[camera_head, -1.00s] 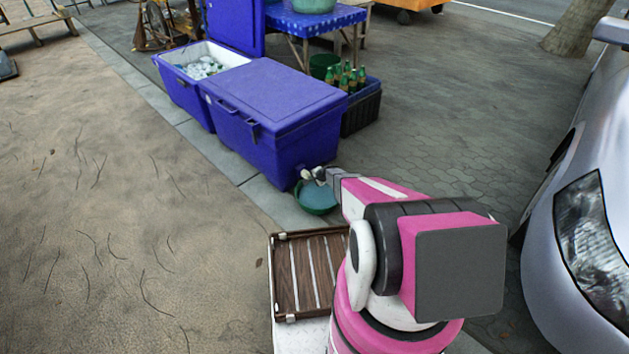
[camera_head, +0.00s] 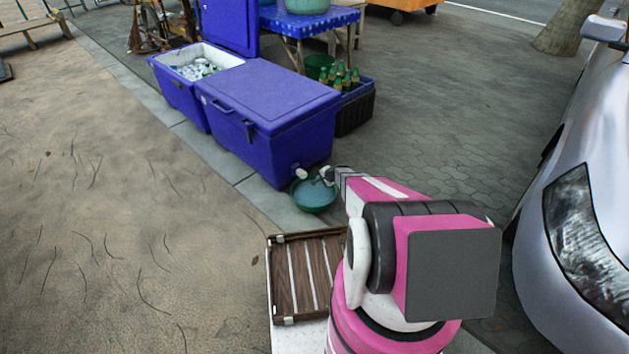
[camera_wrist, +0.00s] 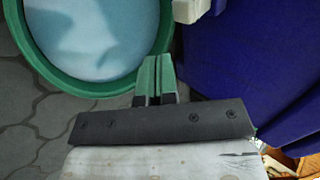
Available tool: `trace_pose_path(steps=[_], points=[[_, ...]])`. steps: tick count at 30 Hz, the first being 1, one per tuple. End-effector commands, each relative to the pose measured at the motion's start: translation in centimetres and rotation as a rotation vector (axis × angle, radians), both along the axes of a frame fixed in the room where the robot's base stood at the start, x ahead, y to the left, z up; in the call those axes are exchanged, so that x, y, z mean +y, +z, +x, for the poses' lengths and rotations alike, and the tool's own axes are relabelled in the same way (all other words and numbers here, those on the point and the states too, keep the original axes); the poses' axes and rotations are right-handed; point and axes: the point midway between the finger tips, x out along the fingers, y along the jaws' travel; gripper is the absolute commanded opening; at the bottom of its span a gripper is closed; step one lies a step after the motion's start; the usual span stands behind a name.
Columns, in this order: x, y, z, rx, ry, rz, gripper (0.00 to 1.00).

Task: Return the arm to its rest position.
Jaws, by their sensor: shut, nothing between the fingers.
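My gripper (camera_head: 327,175) reaches out from my pink and white arm, beside the green basin (camera_head: 314,208) on the paving at the foot of the blue cooler (camera_head: 277,105). In the wrist view my gripper (camera_wrist: 153,77) has its two fingers together, with nothing between them. The fingers overlap the near right edge of the basin (camera_wrist: 40,58) in that view, with the pale blue water to the left. I cannot tell whether they touch the rim. The cooler's pale spigot (camera_head: 300,174) is just left of the gripper.
A slatted wooden tray (camera_head: 303,280) lies left of my arm. A silver car (camera_head: 555,240) stands close on the right. A second, open cooler (camera_head: 177,91), a crate of green bottles (camera_head: 355,113) and a blue-clothed table (camera_head: 300,22) are behind. Open ground lies left.

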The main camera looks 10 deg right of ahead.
Motion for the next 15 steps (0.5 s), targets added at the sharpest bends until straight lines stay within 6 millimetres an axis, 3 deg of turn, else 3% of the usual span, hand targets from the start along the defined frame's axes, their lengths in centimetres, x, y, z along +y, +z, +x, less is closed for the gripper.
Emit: trace_pose_path(steps=[3,11,15], points=[[-0.6,1.2,-1.1,0.000,0.000,0.000,0.00],[-0.7,2.3,-1.8,0.000,0.016,-0.005,0.00],[1.0,6.7,-4.2,0.006,0.117,-0.050,0.00]])
